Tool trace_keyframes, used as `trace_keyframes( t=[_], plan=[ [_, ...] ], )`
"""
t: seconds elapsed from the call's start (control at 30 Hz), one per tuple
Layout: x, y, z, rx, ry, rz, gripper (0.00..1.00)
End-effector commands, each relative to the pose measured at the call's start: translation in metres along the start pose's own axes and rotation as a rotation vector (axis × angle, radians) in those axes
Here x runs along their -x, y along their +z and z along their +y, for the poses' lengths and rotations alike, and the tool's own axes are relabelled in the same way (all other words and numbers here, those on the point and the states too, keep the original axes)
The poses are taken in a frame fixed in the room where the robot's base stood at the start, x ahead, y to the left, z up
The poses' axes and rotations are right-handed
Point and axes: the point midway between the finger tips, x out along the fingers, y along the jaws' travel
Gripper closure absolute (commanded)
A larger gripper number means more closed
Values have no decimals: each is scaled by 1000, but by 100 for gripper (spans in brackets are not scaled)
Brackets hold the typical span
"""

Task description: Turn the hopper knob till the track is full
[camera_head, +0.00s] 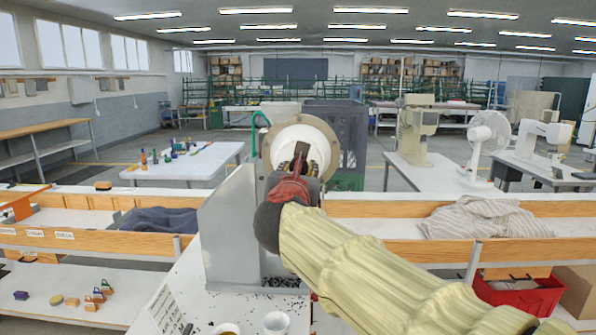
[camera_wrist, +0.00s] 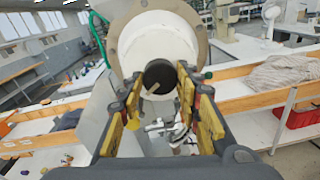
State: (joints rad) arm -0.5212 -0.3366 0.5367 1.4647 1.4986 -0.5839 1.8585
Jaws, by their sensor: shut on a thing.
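The hopper (camera_head: 296,134) is a pale round drum on a grey press body (camera_head: 228,225). It fills the top of the wrist view (camera_wrist: 155,42). A round black knob (camera_wrist: 158,76) with a pale pointer mark sits on its front face. My gripper (camera_wrist: 158,82) has its yellow-padded fingers on either side of the knob and is shut on it. In the head view my gripper (camera_head: 300,165) reaches the drum's face and mostly hides the knob. Small metal parts show below the knob in the wrist view, but I cannot make out the track or how full it is.
Small dark bits (camera_head: 285,283) lie on the press base and bench. A white cup (camera_head: 276,323) stands at the front, near a printed sheet (camera_head: 168,312). A green tube (camera_head: 256,130) rises beside the drum. Wooden-edged benches with cloths lie on both sides.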

Motion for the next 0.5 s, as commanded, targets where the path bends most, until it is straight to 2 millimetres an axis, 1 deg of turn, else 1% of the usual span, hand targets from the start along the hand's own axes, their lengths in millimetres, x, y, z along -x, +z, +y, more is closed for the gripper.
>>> trace_keyframes(
  t=[0.03,0.33,0.5],
  plan=[
    [-1,-4,0,2,-1,5,65],
    [0,-2,0,2,0,2,48],
    [0,-1,0,1,0,1,48]
  ],
)
